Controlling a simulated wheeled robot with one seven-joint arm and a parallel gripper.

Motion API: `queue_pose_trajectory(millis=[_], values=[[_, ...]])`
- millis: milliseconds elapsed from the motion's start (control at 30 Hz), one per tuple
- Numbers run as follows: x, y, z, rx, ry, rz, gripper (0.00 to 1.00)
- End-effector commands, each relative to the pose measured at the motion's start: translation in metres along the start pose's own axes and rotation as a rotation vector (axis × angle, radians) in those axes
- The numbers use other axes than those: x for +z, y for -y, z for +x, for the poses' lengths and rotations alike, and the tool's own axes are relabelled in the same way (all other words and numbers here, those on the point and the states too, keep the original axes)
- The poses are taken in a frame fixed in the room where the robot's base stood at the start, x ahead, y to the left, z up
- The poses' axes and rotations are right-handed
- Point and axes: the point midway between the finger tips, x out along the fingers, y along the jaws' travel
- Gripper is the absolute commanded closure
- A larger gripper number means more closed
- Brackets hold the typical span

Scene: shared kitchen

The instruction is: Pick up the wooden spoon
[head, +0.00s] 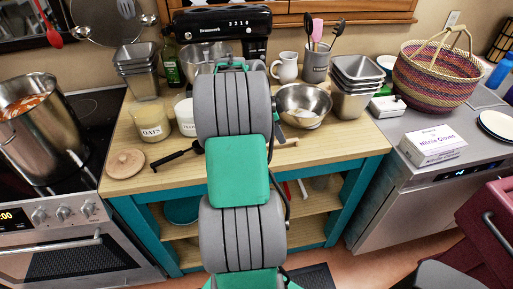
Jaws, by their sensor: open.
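A pale wooden strip (288,143), likely the wooden spoon's handle, lies on the wooden counter just right of my arm. Its left part is hidden behind the arm, so I cannot see the whole spoon. My grey and green arm reaches up the middle of the view and over the counter. My gripper's fingers are hidden behind the arm, so I cannot tell how far they are from the spoon.
A steel bowl (303,104) and stacked pans (353,92) stand right of the arm. An oats jar (152,122), a round wooden lid (125,163) and a black-handled utensil (178,154) are left. A stove pot (40,125) stands far left. The counter's front right is clear.

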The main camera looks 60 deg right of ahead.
Motion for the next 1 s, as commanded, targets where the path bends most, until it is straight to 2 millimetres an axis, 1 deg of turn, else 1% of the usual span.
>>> queue_pose_trajectory(millis=[100, 200, 300, 433, 467, 933, 1000], values=[[-0.002, -0.002, 0.021, 0.005, 0.001, -0.002, 0.59], [-0.001, -0.001, 0.035, 0.001, 0.001, -0.002, 0.59], [0.000, -0.001, 0.040, -0.001, 0.002, -0.002, 0.59], [0.000, -0.001, 0.040, -0.001, 0.002, -0.003, 0.59], [0.000, -0.001, 0.040, -0.001, 0.002, -0.003, 0.61], [0.000, 0.000, 0.039, -0.002, 0.002, -0.004, 0.99], [0.000, 0.000, 0.039, -0.002, 0.002, -0.004, 1.00]])
